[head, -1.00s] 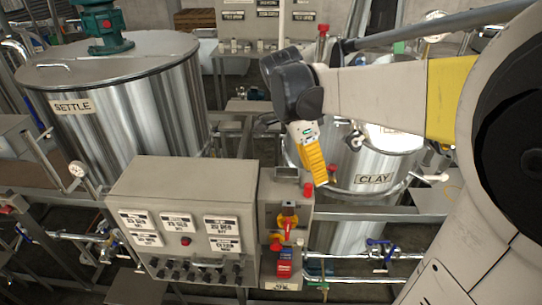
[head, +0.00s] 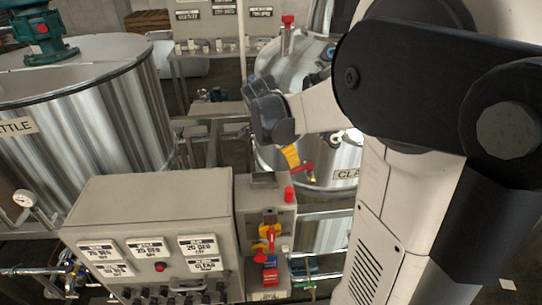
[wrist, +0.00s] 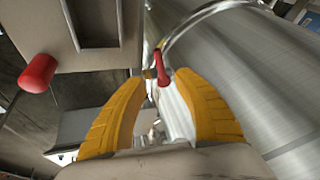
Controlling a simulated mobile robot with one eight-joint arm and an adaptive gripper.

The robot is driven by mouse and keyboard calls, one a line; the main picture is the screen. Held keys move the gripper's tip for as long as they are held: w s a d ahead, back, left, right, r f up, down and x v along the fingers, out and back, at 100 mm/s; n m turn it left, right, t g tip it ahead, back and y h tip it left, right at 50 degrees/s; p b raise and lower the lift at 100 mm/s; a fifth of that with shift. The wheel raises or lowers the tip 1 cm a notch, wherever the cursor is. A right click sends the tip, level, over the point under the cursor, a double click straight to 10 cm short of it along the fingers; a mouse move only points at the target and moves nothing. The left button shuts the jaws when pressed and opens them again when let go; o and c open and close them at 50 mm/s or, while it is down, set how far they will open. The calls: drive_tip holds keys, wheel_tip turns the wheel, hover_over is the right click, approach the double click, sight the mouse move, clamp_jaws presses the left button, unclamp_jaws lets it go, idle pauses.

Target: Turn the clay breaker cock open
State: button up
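The clay tank (head: 335,190) is a steel vessel with a partly hidden CLAY label, behind my arm in the head view. A small cock with a red lever (head: 302,169) is at the tank's near side; I take it as the clay breaker cock, though no label on it is readable. My gripper (head: 292,158) has yellow fingers and points down next to the lever. In the wrist view my gripper (wrist: 161,82) is open and empty. The red lever (wrist: 161,70) shows between and just beyond the fingertips. Contact with a finger cannot be told.
A grey control box (head: 150,215) stands in front. The settle tank (head: 90,110) is at left.

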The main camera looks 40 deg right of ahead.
sight(295, 169)
drive_tip(key=x, duration=0.7)
drive_tip(key=shift+w+b, duration=0.15)
drive_tip(key=shift+b, duration=0.25)
drive_tip(key=shift+s+d+f, duration=0.2)
drive_tip(key=shift+d+f, duration=0.1)
drive_tip(key=shift+f, duration=0.15)
drive_tip(key=shift+w+d+f, duration=0.1)
drive_tip(key=shift+w+f, duration=0.1)
drive_tip(key=shift+s+r, duration=0.1)
drive_tip(key=shift+s, duration=0.05)
drive_tip(key=shift+c, duration=0.8)
clamp_jaws()
